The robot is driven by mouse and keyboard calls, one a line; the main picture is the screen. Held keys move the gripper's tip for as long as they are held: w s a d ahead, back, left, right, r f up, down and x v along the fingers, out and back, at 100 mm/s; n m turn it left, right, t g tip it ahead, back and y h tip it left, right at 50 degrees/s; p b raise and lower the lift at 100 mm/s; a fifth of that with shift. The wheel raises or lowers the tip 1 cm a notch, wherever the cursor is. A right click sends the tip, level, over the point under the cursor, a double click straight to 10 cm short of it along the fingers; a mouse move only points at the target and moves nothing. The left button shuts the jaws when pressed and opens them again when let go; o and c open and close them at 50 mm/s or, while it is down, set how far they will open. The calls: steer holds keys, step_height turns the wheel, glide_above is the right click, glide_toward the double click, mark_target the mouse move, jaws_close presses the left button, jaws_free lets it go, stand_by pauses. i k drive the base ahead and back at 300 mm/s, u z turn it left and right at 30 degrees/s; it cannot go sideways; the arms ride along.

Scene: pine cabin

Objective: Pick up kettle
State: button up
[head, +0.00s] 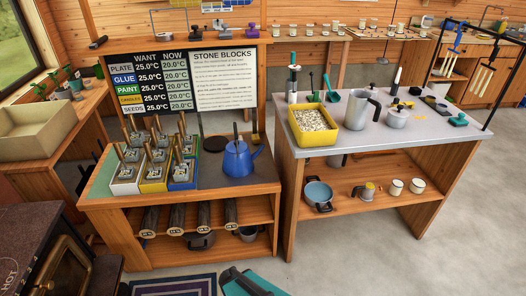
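A blue kettle (237,163) with a dark upright handle stands on the dark right part of the low wooden bench top, at left of centre. Its spout points right, toward the bench's right edge. It stands upright and nothing touches it from above. My gripper cannot be made out in the head view. A teal and dark part at the bottom edge may belong to my own body.
Coloured trays of stone blocks (155,165) stand left of the kettle. A signboard (224,78) rises behind it. A grey-topped table (305,148) at right holds a yellow bin (301,139) and a metal pitcher (362,108). Floor (390,260) is clear at lower right.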

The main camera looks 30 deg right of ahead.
mark_target(238, 165)
steer(key=z, duration=0.65)
steer(key=k, duration=0.95)
steer(key=u, duration=0.05)
steer(key=i, duration=0.8)
